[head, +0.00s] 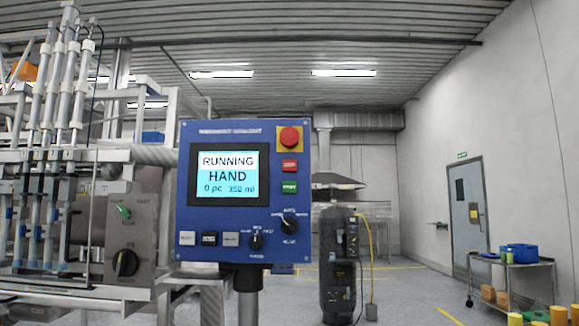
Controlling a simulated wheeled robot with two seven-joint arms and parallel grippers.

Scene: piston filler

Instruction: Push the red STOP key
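The screen (228,174) reads "RUNNING", "HAND", "0 pc", "350 ml". Neither of my grippers shows, and nothing covers the red key.
Below the screen are several small keys (209,238) and two black rotary knobs (289,223). The filler machine (60,150) fills the left side. A dark upright unit (338,265) stands behind the panel to the right. A cart (505,262) is at far right. Open floor lies between.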

